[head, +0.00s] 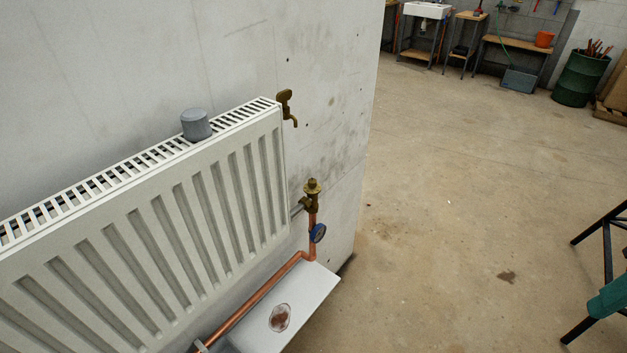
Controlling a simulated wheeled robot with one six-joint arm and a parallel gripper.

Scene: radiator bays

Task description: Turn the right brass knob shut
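A brass knob (312,187) sits on top of a brass valve at the right end of the white radiator (150,220). The valve stands upright on a copper pipe (312,220), and a short grey pipe joins it to the radiator's side. I cannot tell from this view how far the knob is turned. A second brass fitting, a tap (287,106), sticks out of the wall above the radiator's right end. My gripper is not in view.
A round blue-rimmed gauge (318,233) sits on the pipe below the valve. A grey cylinder (196,124) stands on the radiator. The wall ends right of the valve, with open floor (450,200) beyond. Black legs (607,250) stand far right.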

